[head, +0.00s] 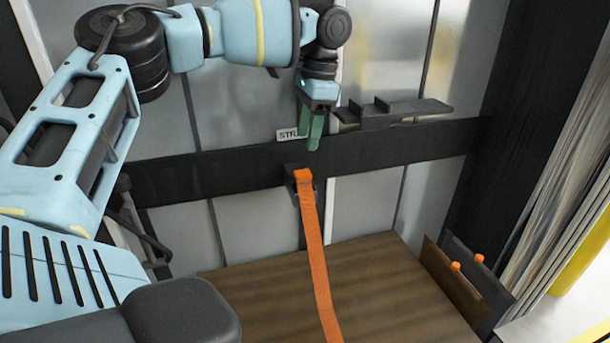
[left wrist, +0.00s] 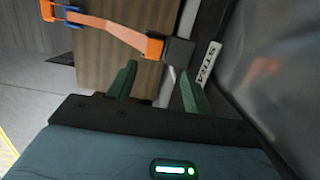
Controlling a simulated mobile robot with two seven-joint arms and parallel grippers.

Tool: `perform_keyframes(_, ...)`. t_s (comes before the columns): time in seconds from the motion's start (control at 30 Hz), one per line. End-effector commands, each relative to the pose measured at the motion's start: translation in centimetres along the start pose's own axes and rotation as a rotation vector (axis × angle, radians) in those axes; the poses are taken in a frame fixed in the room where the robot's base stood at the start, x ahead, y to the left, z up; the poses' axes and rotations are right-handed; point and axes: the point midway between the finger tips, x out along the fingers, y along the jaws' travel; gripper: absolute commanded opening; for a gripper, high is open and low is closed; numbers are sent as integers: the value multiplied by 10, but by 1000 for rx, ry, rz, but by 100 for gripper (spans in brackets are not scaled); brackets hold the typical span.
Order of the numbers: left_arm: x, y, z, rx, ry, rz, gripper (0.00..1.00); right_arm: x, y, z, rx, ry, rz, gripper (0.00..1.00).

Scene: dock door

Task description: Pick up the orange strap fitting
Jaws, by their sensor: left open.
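The orange strap fitting (head: 303,177) sits at a small dark holder (head: 290,170) on the black rail, at the top end of a long orange strap (head: 317,265). In the left wrist view the fitting (left wrist: 153,48) is against the dark block, beyond my fingertips. My left gripper (head: 309,135) has green fingers pointing down, just above the fitting in the head view. It is open and empty, with the fingers apart in the left wrist view (left wrist: 158,82). My right gripper is not in view.
A black rail (head: 225,164) crosses the grey panelled door. A dark shelf-like bracket (head: 395,110) stands right of my gripper. A white label (head: 288,134) is partly behind the fingers. A brown wooden surface (head: 390,290) lies below, with upright plates (head: 478,285) at its right.

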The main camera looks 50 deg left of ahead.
Motion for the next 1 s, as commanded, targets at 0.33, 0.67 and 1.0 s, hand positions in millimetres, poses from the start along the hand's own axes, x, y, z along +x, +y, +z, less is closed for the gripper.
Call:
perform_keyframes(0.33, 10, 0, 1, 0, -2, 2, 51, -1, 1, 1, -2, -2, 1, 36)
perform_keyframes(0.67, 29, 1, 0, 0, -1, 1, 51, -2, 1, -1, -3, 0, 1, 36)
perform_keyframes(1.0, 70, 8, 0, -1, -1, 1, 51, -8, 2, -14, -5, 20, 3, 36)
